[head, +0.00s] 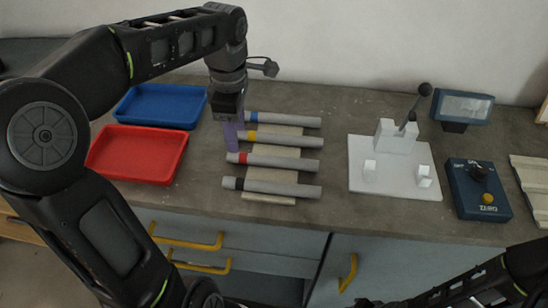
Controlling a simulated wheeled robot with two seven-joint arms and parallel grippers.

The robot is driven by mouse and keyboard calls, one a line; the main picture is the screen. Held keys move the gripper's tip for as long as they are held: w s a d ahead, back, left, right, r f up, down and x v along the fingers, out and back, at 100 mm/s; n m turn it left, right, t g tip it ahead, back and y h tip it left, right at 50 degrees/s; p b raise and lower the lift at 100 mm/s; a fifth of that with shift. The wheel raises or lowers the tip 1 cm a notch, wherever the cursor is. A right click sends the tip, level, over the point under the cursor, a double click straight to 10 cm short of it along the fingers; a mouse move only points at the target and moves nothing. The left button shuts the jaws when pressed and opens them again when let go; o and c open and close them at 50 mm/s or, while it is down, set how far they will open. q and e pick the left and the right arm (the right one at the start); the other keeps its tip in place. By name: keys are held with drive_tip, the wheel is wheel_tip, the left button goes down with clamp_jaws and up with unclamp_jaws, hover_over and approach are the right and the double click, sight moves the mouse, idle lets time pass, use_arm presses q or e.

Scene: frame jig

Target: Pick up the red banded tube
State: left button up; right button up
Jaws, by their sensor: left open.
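The red banded tube (285,162) is a grey tube with a red band near its left end, lying across a pale wooden rack (272,174). It is third from the back among similar tubes with blue, yellow and black bands. My left gripper (233,147) points down with its purple fingers open. In the picture they overlap the area just behind and left of the red band. I cannot tell how high they are above the tube or whether they touch it. Part of my right arm shows at the bottom right; its gripper fingers are not visible.
The blue banded tube (290,121), yellow banded tube (290,139) and black banded tube (285,188) lie close by. A blue tray (160,122) and red tray (140,170) stand left. A white fixture (395,180), display (463,107) and blue control box (482,205) stand right.

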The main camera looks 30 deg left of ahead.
sight(239, 154)
use_arm(q)
drive_tip(key=shift+f, duration=1.25)
wheel_tip(239, 154, down, 5)
drive_tip(key=shift+w+a+f+p, duration=0.1)
drive_tip(key=shift+f+p, duration=0.05)
drive_tip(key=shift+p, duration=0.55)
drive_tip(key=shift+c, duration=0.2)
clamp_jaws()
